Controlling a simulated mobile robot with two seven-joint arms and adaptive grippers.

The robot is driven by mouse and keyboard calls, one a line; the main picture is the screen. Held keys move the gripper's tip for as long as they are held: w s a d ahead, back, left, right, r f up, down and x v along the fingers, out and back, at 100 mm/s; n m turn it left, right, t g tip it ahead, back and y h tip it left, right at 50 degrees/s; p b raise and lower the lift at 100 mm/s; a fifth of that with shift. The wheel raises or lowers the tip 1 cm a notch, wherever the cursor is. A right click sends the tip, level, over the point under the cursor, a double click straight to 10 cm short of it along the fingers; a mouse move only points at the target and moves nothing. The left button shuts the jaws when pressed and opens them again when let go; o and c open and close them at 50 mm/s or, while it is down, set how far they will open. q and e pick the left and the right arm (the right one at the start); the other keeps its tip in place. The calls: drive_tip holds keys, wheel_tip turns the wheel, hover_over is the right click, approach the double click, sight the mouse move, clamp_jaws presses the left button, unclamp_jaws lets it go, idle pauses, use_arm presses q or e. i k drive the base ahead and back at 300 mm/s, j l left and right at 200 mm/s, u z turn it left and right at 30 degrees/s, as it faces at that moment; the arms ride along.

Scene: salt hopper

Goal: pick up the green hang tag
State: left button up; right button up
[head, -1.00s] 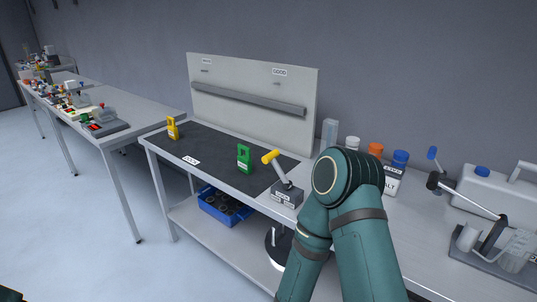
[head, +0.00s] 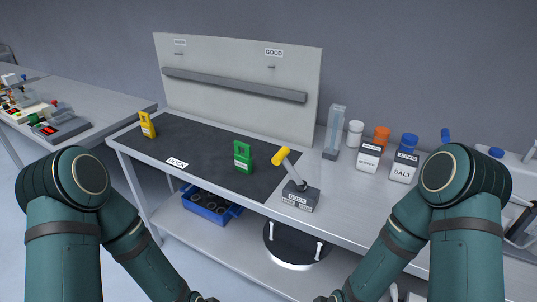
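The green hang tag (head: 243,157) stands on the dark mat (head: 208,148) on the workbench, near the mat's front right part. It has a hole near the top and a pale label low on its face. In the head view my two arms come in from the lower left and lower right. Both forearms run down to the bottom edge, where only small bits of their ends show. I cannot make out the fingers of either gripper. Nothing touches the green tag.
A yellow tag (head: 147,125) stands at the mat's left end. A lever with a yellow handle (head: 283,156) stands close right of the green tag. A backboard (head: 235,85) rises behind. Bottles, including a salt container (head: 404,165), stand at right. A blue bin (head: 212,206) sits on the lower shelf.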

sight(243, 162)
drive_tip(key=i+j+z, duration=0.15)
drive_tip(key=j+z, duration=0.3)
drive_tip(key=i+j+z, duration=0.15)
drive_tip(key=j+z, duration=0.25)
